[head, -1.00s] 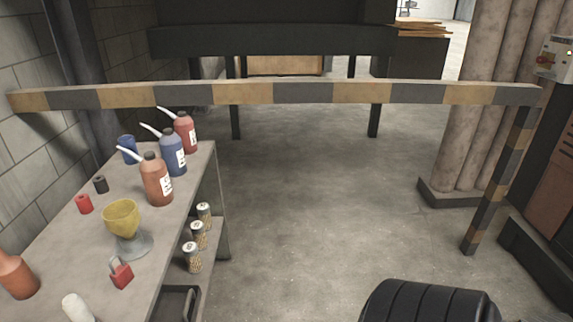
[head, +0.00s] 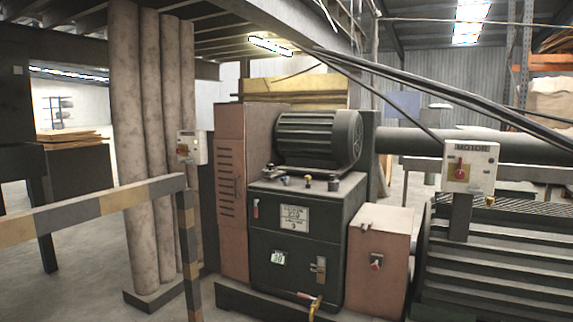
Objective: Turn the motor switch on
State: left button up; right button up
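The motor switch is a pale box (head: 470,166) labelled MOTOR, at the right in the head view. It stands on a dark post in front of a ribbed dark machine. A red knob (head: 461,172) sits on a yellow plate on its face; I cannot tell whether it is on or off. A similar pale box (head: 191,147) with a small red and yellow switch is beside the pipes at the left. Neither of my grippers is in view.
A striped barrier (head: 95,211) crosses the left side. A dark cabinet (head: 330,252) with a ribbed motor (head: 319,138) on top stands in the middle, with a brown box (head: 378,240) to its right. Thick vertical pipes (head: 153,140) rise at the left. Bare floor shows at the lower left.

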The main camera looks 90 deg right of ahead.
aim_at(460, 174)
jog(key=z, duration=3.85)
